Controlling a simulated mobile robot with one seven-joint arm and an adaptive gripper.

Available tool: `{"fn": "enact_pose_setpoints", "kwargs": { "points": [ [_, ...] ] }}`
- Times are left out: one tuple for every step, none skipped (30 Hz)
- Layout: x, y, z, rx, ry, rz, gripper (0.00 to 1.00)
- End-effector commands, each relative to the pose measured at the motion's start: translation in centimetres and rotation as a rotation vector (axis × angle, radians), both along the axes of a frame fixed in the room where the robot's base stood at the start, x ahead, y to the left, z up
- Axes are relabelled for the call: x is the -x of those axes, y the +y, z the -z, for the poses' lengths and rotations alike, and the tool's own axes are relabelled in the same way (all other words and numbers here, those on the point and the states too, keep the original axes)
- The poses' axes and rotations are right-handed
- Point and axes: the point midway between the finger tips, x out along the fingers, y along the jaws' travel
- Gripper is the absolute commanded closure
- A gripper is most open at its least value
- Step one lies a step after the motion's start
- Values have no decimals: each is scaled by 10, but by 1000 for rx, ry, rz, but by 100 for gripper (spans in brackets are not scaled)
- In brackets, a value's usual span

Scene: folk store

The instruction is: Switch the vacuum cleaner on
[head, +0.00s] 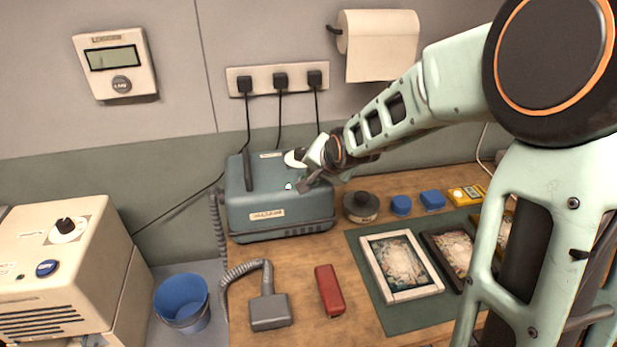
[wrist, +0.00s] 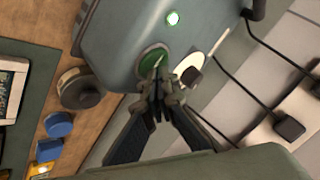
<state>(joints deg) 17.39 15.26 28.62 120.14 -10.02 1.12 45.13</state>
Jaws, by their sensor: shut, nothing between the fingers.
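The vacuum cleaner is most likely the blue-grey box (head: 280,215) on the wooden worktop, with a dark handle on top and a ribbed hose at its left. It fills the upper part of the wrist view (wrist: 115,35). My gripper (head: 304,186) is shut and empty above the box's right side. In the wrist view, my gripper (wrist: 158,80) has its fingertips at a round green button (wrist: 152,60), partly covering it; I cannot tell whether they touch. A white dial with a dark knob (wrist: 191,75) sits beside the button.
A dark round canister (head: 361,208), blue blocks (head: 401,205) and picture frames (head: 400,265) lie to the right. A flat nozzle (head: 270,312) and a red object (head: 329,291) are in front. Sockets with black plugs (head: 280,80) are behind. A cream machine (head: 50,270) stands left.

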Motion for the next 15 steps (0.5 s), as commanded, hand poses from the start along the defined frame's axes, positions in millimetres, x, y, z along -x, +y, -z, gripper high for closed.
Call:
{"fn": "enact_pose_setpoints", "kwargs": {
  "points": [
    [0, 0, -4, 0, -1, 1, 100],
    [0, 0, -7, 0, -1, 1, 100],
    [0, 0, -11, 0, -1, 1, 100],
    [0, 0, -14, 1, -2, 1, 100],
    [0, -1, -17, 1, -2, 0, 100],
    [-1, 0, -22, 1, -2, 0, 100],
    [-1, 0, -25, 1, -2, 0, 100],
    [-1, -1, -28, 1, -2, 1, 100],
    [-1, -1, -32, 0, -2, 1, 100],
    [-1, -1, -35, -1, -2, 1, 100],
    [-1, -1, -38, -1, -2, 1, 100],
    [-1, -1, -42, -1, -2, 1, 100],
    [-1, -1, -45, 0, -2, 1, 100],
    [-1, -1, -48, 0, -2, 1, 100],
    [-1, -1, -52, 0, -3, 1, 100]
  ]
}}
